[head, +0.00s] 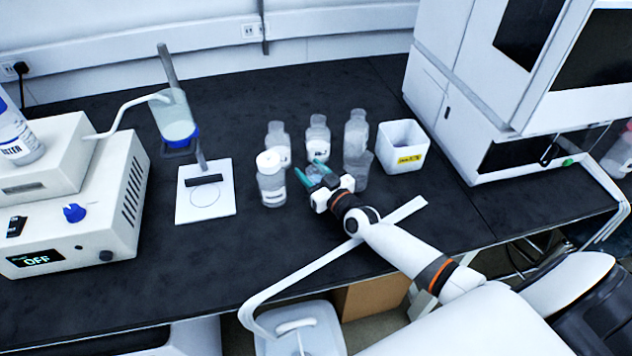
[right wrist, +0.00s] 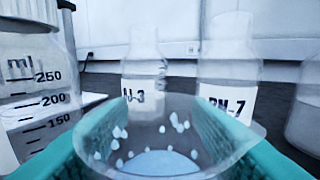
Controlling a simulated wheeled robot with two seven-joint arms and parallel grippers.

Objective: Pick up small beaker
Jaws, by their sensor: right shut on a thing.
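The small beaker (right wrist: 155,150) is clear glass and sits between the teal fingers of my right gripper (head: 313,176) in the right wrist view. The fingers are shut on its sides, and it looks upright. In the head view the beaker is tiny and mostly hidden by the fingers. I cannot tell whether its base touches the black bench (head: 330,235). My left gripper is not in view.
A capped bottle (head: 271,182) stands just left of my right gripper, and a larger clear beaker (head: 361,172) just right. Several clear bottles (head: 317,140) stand behind. A white bin (head: 402,146) is farther right. The bench left of the capped bottle is partly clear.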

